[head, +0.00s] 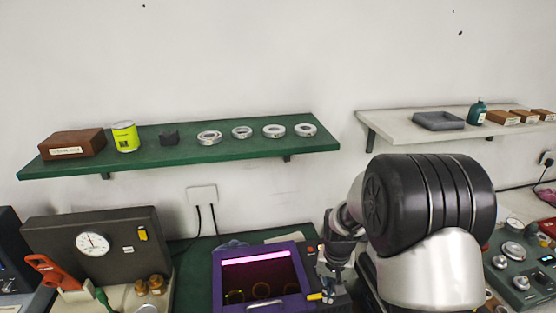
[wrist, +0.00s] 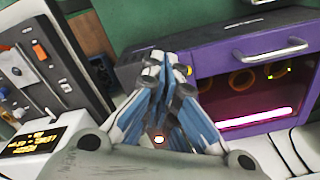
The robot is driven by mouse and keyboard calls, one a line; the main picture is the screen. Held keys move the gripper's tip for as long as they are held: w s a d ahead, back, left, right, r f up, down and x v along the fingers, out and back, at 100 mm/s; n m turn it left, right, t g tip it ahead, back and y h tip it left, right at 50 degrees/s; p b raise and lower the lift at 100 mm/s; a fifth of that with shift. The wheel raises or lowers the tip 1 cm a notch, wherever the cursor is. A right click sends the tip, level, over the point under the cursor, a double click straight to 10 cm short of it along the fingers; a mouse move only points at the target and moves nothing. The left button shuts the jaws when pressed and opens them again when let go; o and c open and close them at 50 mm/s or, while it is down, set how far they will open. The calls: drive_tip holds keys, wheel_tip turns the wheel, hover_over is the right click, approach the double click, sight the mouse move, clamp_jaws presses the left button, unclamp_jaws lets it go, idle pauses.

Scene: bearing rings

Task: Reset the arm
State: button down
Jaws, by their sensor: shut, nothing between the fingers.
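My arm rises at the right of the head view, its large black and silver joint in front of the bench. My gripper (wrist: 158,62) shows in the middle of the wrist view, its fingers shut together with nothing between them. It points toward the left side of a purple box (wrist: 190,75) with a dark window, a silver handle and a pink-lit strip. Ring shapes (wrist: 243,78) show behind that window.
A green shelf (head: 190,155) holds several bearing rings (head: 274,131), a yellow-green can (head: 125,137) and a brown box (head: 73,144). A pale shelf (head: 385,124) holds a grey tray (head: 438,121). A dark gauge case (head: 100,240) stands at left. Control panels (head: 520,270) are at right.

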drive_tip(key=s+r+n+t+b, duration=0.1)
drive_tip(key=s+r+b, duration=0.1)
drive_tip(key=s+r, duration=0.35)
drive_tip(key=s+r+n+t+b, duration=0.1)
drive_tip(key=s+r, duration=0.1)
drive_tip(key=r, duration=0.6)
drive_tip(key=s+r+t+b, duration=0.1)
drive_tip(key=s, duration=0.7)
drive_tip(key=s+r+n+t+b, duration=0.1)
drive_tip(key=s+r+b, duration=0.1)
drive_tip(key=s, duration=0.6)
drive_tip(key=shift+s+r+n, duration=0.25)
drive_tip(key=shift+s+n, duration=0.05)
drive_tip(key=shift+s, duration=0.1)
drive_tip(key=shift+w, duration=0.15)
